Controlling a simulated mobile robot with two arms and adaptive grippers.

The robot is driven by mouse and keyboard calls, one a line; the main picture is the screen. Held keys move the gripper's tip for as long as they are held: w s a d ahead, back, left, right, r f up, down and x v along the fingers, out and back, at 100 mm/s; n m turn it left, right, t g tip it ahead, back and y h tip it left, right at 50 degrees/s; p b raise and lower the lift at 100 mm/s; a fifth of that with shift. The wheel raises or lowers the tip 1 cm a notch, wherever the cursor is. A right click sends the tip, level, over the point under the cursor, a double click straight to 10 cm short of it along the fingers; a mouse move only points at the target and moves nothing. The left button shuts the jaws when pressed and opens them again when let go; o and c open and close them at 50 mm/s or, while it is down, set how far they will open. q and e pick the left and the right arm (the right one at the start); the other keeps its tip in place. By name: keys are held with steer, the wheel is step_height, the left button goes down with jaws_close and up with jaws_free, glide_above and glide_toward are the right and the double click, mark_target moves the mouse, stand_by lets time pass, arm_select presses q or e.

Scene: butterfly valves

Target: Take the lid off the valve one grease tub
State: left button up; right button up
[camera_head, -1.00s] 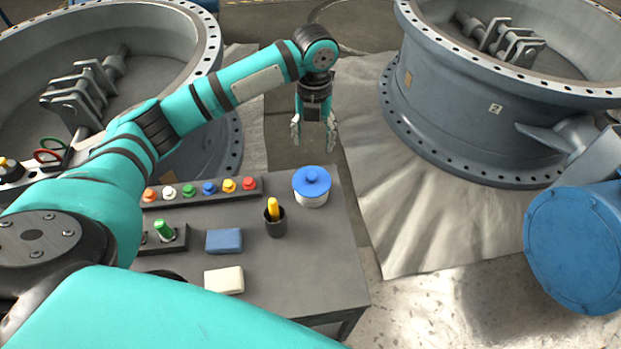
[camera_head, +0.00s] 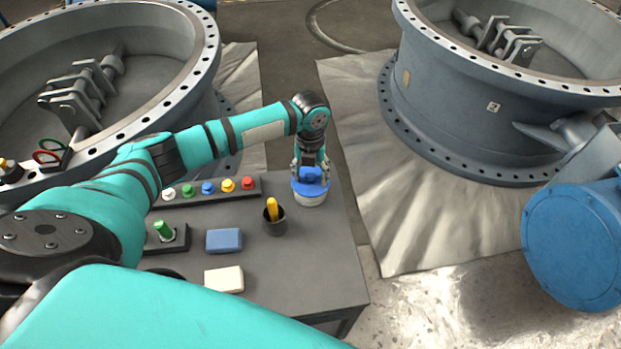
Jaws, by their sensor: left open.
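A white grease tub (camera_head: 310,199) with a blue lid (camera_head: 311,188) stands near the back right corner of the dark table. The lid sits on the tub. My left gripper (camera_head: 311,178) comes down from above at the lid, with its fingers open on either side of the lid's knob. Whether the fingers touch the knob cannot be told. My right gripper does not show.
A dark cup with a yellow-handled tool (camera_head: 273,216) stands just left of the tub. A rack of coloured knobs (camera_head: 208,190), a blue block (camera_head: 224,240) and a white block (camera_head: 224,280) share the table (camera_head: 305,277). Large valve bodies (camera_head: 455,110) stand on both sides.

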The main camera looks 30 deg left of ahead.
arm_select(q)
steer(key=c, duration=0.9)
steer(key=shift+c, duration=0.2)
steer(key=shift+r, duration=0.1)
